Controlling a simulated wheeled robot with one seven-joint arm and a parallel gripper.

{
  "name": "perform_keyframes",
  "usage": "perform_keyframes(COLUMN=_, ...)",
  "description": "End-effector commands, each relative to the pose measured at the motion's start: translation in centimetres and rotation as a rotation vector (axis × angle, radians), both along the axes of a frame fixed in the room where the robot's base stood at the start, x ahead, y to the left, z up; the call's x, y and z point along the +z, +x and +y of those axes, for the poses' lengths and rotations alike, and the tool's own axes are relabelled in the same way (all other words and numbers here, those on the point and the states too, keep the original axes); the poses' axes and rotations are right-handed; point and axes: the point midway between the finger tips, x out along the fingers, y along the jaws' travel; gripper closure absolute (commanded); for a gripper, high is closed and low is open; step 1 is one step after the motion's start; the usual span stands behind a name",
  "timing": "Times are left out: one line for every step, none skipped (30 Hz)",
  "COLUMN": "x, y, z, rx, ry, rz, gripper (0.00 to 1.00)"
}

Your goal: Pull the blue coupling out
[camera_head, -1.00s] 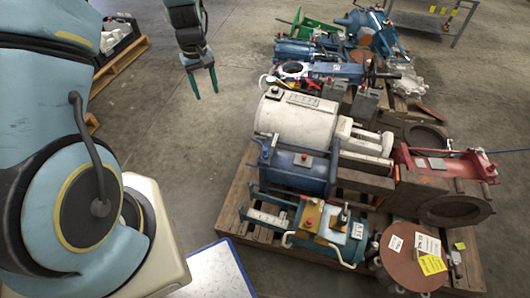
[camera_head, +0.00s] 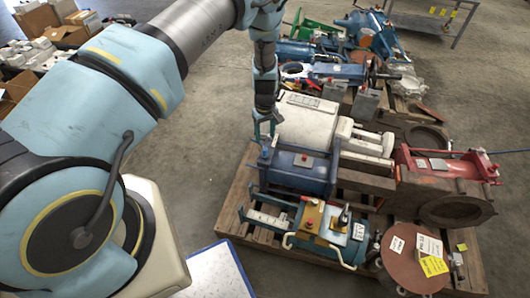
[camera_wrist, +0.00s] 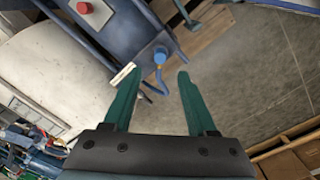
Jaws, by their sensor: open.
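The blue coupling (camera_wrist: 160,56) is a small rounded blue fitting on the end of the dark blue machine, with a thin blue hose below it in the wrist view. My gripper (camera_wrist: 156,82) has its two green fingers apart. The coupling shows just beyond the fingertips, roughly between them, and nothing is held. In the head view my gripper (camera_head: 265,132) hangs at the left end of the blue machine (camera_head: 298,170), beside the white cylinder (camera_head: 308,120). I cannot tell whether the fingers touch anything.
The machine lies on a wooden pallet (camera_head: 236,196) with a teal unit (camera_head: 325,228) in front and a red unit (camera_head: 445,165) at right. The white cylinder is close behind. Bare concrete floor (camera_head: 195,150) is free to the left. Cardboard boxes (camera_head: 68,32) stand at upper left.

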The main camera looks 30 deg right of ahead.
Motion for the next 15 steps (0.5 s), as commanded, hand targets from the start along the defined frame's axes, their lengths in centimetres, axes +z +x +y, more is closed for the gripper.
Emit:
perform_keyframes(x=-0.01, y=0.01, z=-0.03, rx=0.0, ry=0.0, rz=-0.001, gripper=0.43)
perform_keyframes(x=-0.01, y=0.01, z=-0.03, rx=0.0, ry=0.0, rz=-0.001, gripper=0.43)
perform_keyframes(x=0.0, y=0.02, z=-0.02, rx=0.0, ry=0.0, rz=-0.001, gripper=0.43)
perform_keyframes(x=0.0, y=0.02, z=-0.01, rx=0.0, ry=0.0, rz=-0.001, gripper=0.43)
perform_keyframes(x=0.01, y=0.02, z=-0.01, rx=0.0, ry=0.0, rz=0.0, gripper=0.43)
perform_keyframes(x=0.01, y=0.02, z=-0.01, rx=0.0, ry=0.0, rz=0.0, gripper=0.43)
perform_keyframes(x=0.01, y=0.03, z=0.0, rx=0.0, ry=0.0, rz=0.0, gripper=0.43)
perform_keyframes(x=0.01, y=0.03, z=0.01, rx=0.0, ry=0.0, rz=0.0, gripper=0.43)
perform_keyframes(x=-0.02, y=0.03, z=0.01, rx=0.0, ry=0.0, rz=0.0, gripper=0.43)
perform_keyframes(x=-0.06, y=0.03, z=0.01, rx=0.0, ry=0.0, rz=0.0, gripper=0.43)
perform_keyframes(x=-0.13, y=0.03, z=0.02, rx=0.0, ry=0.0, rz=0.0, gripper=0.43)
perform_keyframes(x=-0.26, y=0.03, z=0.02, rx=0.0, ry=0.0, rz=0.0, gripper=0.43)
perform_keyframes(x=-0.39, y=0.03, z=0.02, rx=0.0, ry=0.0, rz=0.0, gripper=0.43)
perform_keyframes(x=-0.54, y=0.03, z=0.03, rx=0.0, ry=0.0, rz=0.0, gripper=0.43)
perform_keyframes(x=-0.8, y=0.03, z=0.03, rx=0.0, ry=0.0, rz=0.0, gripper=0.43)
